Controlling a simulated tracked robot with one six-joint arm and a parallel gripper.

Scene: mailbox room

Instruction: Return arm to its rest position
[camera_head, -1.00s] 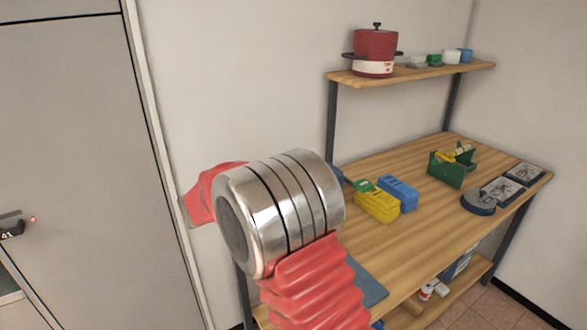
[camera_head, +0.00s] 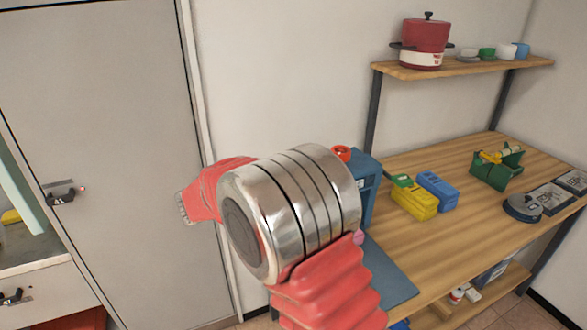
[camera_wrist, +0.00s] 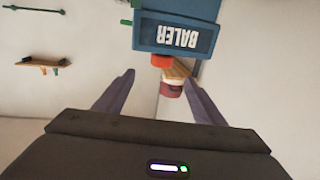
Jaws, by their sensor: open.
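My arm, with a silver banded joint and red ribbed sleeves, is raised in the middle of the head view and hides part of the workbench. My gripper (camera_wrist: 158,92) shows in the wrist view with its two dark fingers spread apart and nothing between them. Beyond the fingertips the wrist view shows, upside down, a blue box marked BALER (camera_wrist: 178,38) with a red part at its edge. A blue machine with a red top (camera_head: 364,185) stands on the bench just behind my arm in the head view, partly hidden.
The wooden workbench (camera_head: 455,225) holds a yellow case (camera_head: 414,202), a blue case (camera_head: 438,190), a green box (camera_head: 497,170) and a round grey device (camera_head: 522,208). A shelf above bears a red pot (camera_head: 424,42). A grey door (camera_head: 110,130) and a drawer cabinet (camera_head: 45,280) are at left.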

